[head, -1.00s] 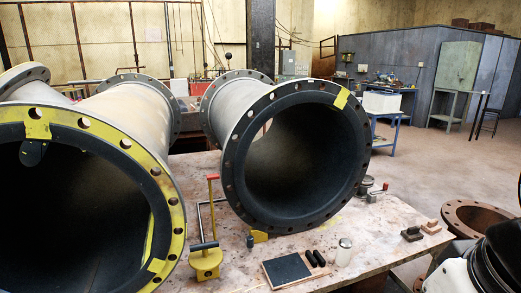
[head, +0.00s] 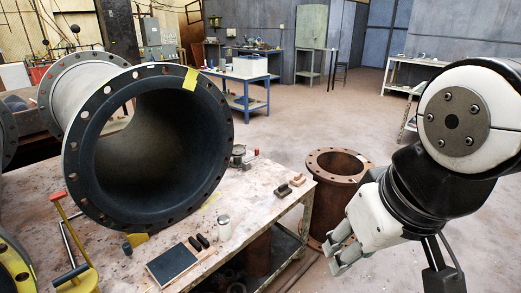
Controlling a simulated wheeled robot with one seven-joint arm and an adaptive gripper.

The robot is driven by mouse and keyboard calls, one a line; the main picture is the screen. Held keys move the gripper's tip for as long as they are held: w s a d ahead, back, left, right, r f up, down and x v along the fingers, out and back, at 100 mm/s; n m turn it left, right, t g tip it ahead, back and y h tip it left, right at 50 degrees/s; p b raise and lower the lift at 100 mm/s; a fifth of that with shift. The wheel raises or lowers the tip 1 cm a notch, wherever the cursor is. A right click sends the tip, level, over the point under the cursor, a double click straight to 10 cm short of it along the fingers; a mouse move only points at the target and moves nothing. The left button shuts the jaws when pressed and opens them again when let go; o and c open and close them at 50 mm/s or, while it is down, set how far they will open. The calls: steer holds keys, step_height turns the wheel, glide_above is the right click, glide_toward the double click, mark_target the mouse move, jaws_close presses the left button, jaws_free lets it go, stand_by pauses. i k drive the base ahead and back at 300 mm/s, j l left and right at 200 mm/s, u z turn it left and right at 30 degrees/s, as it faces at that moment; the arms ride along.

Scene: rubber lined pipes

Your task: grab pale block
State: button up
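A small pale tan block (head: 298,180) lies on the worktable near its right edge, in the head view. A darker block (head: 283,190) lies just to its left. My gripper (head: 338,248) hangs at the right, off the table's right side, with its fingers pointing down and left. It appears apart from the pale block, nearer the camera. No object shows in it, and the gap between its fingers is too small to judge.
A large rubber-lined pipe (head: 75,110) rests on the worktable (head: 235,262). A dark pad (head: 172,266), a small jar (head: 224,228) and a yellow clamp (head: 85,279) lie near the front. A rusty flanged pipe (head: 330,205) stands on the floor between table and arm. Open floor lies behind.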

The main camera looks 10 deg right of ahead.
mark_target(298, 179)
steer(key=z, duration=0.4)
steer(key=i+l+u, duration=0.4)
steer(key=i, duration=0.3)
steer(key=i+l+u, duration=0.45)
steer(key=i+l, duration=0.15)
steer(key=l, duration=0.25)
